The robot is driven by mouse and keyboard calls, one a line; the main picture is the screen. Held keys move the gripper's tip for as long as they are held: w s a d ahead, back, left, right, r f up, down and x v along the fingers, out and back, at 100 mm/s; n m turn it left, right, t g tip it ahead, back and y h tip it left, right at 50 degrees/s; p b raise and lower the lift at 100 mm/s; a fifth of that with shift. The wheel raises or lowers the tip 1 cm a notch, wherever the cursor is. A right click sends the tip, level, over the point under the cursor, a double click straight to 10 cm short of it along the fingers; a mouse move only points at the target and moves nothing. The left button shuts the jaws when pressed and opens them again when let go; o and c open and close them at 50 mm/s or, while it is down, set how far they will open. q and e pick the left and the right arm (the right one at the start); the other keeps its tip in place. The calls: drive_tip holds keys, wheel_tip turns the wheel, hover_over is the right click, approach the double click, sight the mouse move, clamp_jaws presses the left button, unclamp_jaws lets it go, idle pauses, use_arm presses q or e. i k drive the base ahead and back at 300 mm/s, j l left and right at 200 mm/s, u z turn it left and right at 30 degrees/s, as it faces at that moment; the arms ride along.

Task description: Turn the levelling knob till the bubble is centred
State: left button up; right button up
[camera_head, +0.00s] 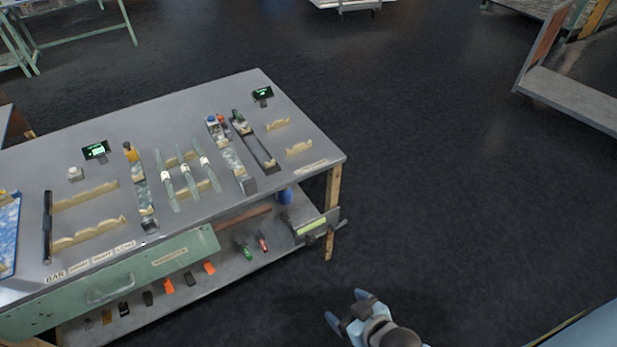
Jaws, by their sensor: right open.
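I cannot tell for sure which part is the levelling knob. A small pale knob-like piece (75,173) sits near the left display, and a blue round part (285,196) shows under the right front edge. No bubble can be made out. Two small dark units with green displays, a left one (96,150) and a right one (262,93), stand on the top. My right gripper (348,309) is open and empty over the floor, well apart from the bench. My left gripper is out of view.
Dark floor (440,170) is free to the right; a grey platform (572,98) stands far right.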

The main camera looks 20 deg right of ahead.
sight(310, 240)
drive_tip(key=z, duration=0.75)
